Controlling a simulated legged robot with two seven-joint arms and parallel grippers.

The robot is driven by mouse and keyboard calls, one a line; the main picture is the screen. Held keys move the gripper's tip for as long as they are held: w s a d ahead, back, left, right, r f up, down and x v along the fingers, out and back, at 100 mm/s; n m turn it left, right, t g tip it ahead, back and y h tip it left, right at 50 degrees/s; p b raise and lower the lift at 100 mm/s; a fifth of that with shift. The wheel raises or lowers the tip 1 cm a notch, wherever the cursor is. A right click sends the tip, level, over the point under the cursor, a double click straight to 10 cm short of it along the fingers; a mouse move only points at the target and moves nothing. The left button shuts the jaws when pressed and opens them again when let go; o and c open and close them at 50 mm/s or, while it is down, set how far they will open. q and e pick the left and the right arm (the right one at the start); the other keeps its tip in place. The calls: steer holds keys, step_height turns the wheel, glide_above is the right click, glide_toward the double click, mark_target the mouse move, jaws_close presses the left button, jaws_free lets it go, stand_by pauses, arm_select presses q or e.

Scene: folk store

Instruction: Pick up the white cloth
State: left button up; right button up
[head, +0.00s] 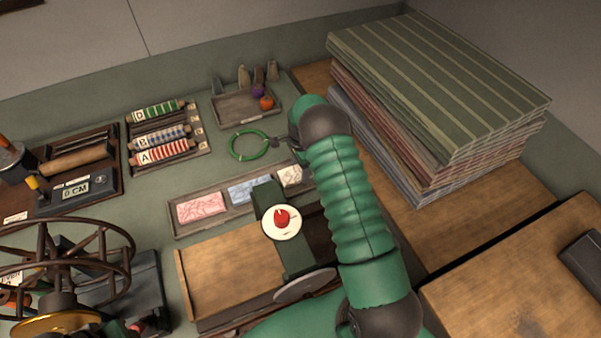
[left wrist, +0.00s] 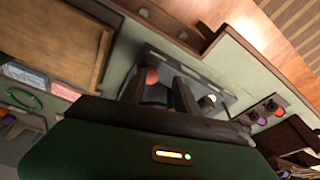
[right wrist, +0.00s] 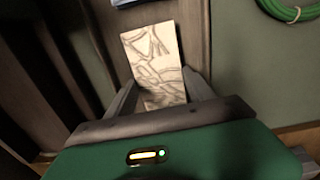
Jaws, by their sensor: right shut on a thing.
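The white cloth (head: 290,176) is a small pale piece with a dark line pattern. In the head view it lies at the right end of a long shallow tray (head: 180,231), partly hidden by my right arm. In the right wrist view the cloth (right wrist: 152,58) lies between the two fingers of my right gripper (right wrist: 160,82), which is shut on it. The cloth still appears in or just over the tray; its height is hard to tell. My left gripper (left wrist: 158,84) is open and away from the cloth, over a dark device.
A blue cloth (head: 245,191) and a red-patterned cloth (head: 203,208) share the tray. A green ring (head: 248,145) lies behind it. Stacked striped fabric (head: 440,95) is at right, a wheel (head: 65,255) at left.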

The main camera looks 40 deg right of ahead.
steer(key=c, duration=0.3)
